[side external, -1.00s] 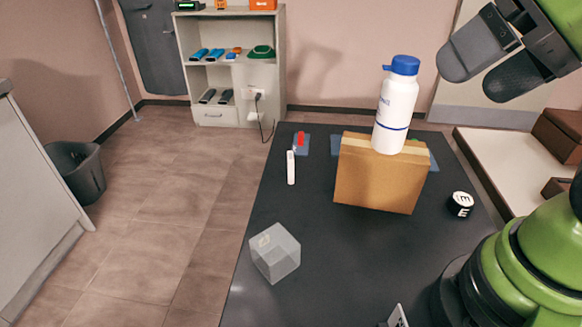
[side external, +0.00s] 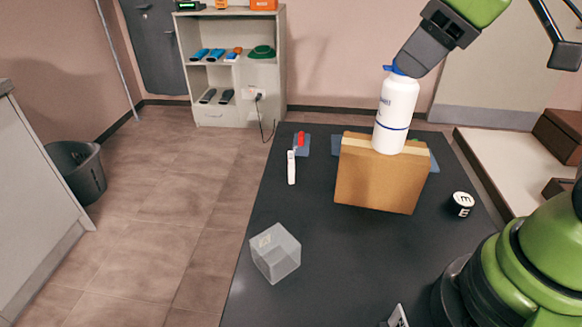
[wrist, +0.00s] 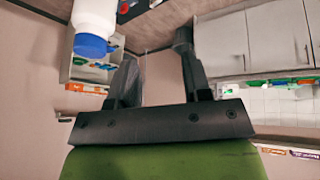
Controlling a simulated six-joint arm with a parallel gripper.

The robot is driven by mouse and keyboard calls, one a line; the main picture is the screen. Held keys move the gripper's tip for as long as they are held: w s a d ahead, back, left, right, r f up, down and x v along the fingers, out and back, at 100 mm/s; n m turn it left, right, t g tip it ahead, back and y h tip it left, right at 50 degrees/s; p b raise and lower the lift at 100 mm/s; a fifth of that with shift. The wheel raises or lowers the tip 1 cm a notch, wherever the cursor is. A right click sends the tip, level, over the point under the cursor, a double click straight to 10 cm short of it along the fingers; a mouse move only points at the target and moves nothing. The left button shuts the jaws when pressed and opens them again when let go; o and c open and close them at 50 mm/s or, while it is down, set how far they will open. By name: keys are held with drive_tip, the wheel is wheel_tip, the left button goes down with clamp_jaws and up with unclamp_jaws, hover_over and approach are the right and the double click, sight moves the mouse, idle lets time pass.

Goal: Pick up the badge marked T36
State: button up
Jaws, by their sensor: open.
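No badge with a readable T36 shows in either view. My gripper (side external: 414,62) is above the table, overlapping the blue cap of the white bottle (side external: 396,112); contact cannot be told. In the wrist view my gripper (wrist: 157,54) has its fingers apart with nothing between them; the bottle (wrist: 94,18) is beyond, at upper left.
The bottle stands at a cardboard box (side external: 378,182), which hides part of a blue mat behind. A translucent cube (side external: 275,253) is at front left. A white stick-like item (side external: 291,168) and a red item (side external: 301,139) are at back left.

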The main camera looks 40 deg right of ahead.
drive_tip(key=w+f+n+g+h, duration=0.1)
drive_tip(key=w+f+n, duration=0.2)
drive_tip(key=w+n, duration=0.4)
drive_tip(key=n+g+h, duration=0.1)
drive_tip(key=n+h, duration=0.1)
drive_tip(key=n, duration=1.6)
approach(291, 158)
drive_tip(key=x, duration=0.5)
drive_tip(key=shift+x, duration=2.95)
clamp_jaws()
